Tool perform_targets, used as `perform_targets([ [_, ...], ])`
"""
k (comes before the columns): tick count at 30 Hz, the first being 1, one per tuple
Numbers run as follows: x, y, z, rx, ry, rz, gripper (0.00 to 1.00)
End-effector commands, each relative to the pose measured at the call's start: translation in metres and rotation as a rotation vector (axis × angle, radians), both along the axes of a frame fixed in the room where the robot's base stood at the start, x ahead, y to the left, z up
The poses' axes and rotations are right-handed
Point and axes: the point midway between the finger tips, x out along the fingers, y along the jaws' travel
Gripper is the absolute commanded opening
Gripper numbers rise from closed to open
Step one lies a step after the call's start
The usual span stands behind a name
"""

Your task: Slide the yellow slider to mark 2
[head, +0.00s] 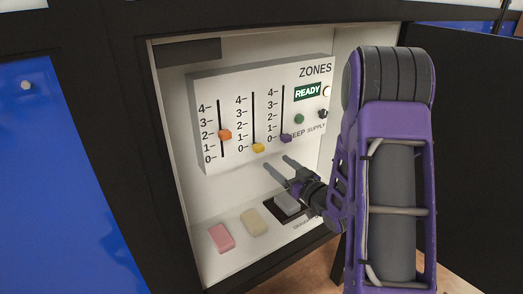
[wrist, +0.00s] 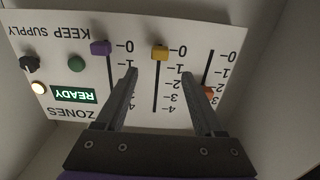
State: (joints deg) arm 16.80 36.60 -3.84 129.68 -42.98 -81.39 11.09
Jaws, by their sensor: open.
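The yellow slider (head: 258,148) sits at the bottom of the middle slot, at mark 0 of its scale. It also shows in the wrist view (wrist: 159,53), where the panel appears upside down. My gripper (head: 279,163) is open and empty, in front of the panel and a little below and right of the yellow slider in the head view. In the wrist view the fingertips (wrist: 160,71) spread to either side of the middle slot, with the yellow slider just beyond them. I see no contact.
The orange slider (head: 225,135) is near mark 2 on the left; the purple slider (head: 286,138) is at 0 on the right. A green button (head: 299,119), a black knob (wrist: 29,63) and a lit READY sign (head: 307,92) are beside them. Pink (head: 221,238) and beige (head: 255,222) blocks lie below.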

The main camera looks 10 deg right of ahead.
Motion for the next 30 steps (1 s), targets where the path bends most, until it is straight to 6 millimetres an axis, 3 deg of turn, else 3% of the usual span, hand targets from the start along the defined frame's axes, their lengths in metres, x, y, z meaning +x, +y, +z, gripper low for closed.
perform_targets([
  [6, 0.044, 0.02, 0.0, -0.001, -0.002, 0.003, 0.7],
  [13, 0.078, 0.032, 0.0, -0.002, -0.002, 0.001, 0.7],
  [26, 0.089, 0.037, 0.0, -0.002, -0.001, 0.0, 0.7],
  [27, 0.089, 0.037, 0.0, -0.002, -0.001, 0.0, 0.68],
  [30, 0.089, 0.037, 0.0, -0.002, -0.001, 0.0, 0.5],
])
